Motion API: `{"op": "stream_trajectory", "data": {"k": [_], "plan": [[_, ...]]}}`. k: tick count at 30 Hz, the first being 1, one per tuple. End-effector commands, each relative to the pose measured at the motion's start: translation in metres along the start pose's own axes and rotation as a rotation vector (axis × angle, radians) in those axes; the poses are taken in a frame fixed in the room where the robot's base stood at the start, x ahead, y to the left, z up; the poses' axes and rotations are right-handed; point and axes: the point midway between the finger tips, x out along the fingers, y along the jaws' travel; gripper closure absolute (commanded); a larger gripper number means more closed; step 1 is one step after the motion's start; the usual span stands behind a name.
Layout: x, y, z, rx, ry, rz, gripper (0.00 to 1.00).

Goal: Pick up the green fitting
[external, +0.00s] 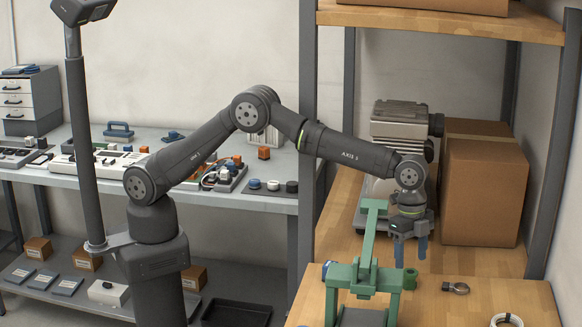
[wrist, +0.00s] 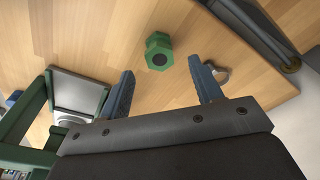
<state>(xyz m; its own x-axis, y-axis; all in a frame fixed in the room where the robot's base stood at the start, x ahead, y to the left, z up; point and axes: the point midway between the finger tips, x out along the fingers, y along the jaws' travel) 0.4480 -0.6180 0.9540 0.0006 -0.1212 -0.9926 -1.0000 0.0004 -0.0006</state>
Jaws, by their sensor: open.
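The green fitting (wrist: 158,50) lies on the wooden surface in the wrist view, a hex-shaped piece with a dark round opening. It also shows in the external view (external: 410,279), just right of the green press frame. My gripper (external: 409,252) points down above the wooden top, close to the fitting.
The green press frame (external: 366,272) stands close on the left of my gripper. A metal clamp ring (external: 456,288) lies to the right, with a white roll (external: 507,320) nearer the front. A cardboard box (external: 484,190) and a grey compressor (external: 397,135) stand behind.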

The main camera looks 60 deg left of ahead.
Motion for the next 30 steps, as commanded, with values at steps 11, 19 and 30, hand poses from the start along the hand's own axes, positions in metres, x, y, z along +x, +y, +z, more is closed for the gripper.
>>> {"op": "stream_trajectory", "data": {"k": [11,19,30], "plan": [[0.051,0.001,0.001,-0.001,-0.001,0.0,0.41],[0.056,0.0,0.0,-0.001,0.0,-0.001,0.41],[0.055,0.0,0.0,-0.001,0.0,-0.001,0.93]]}}
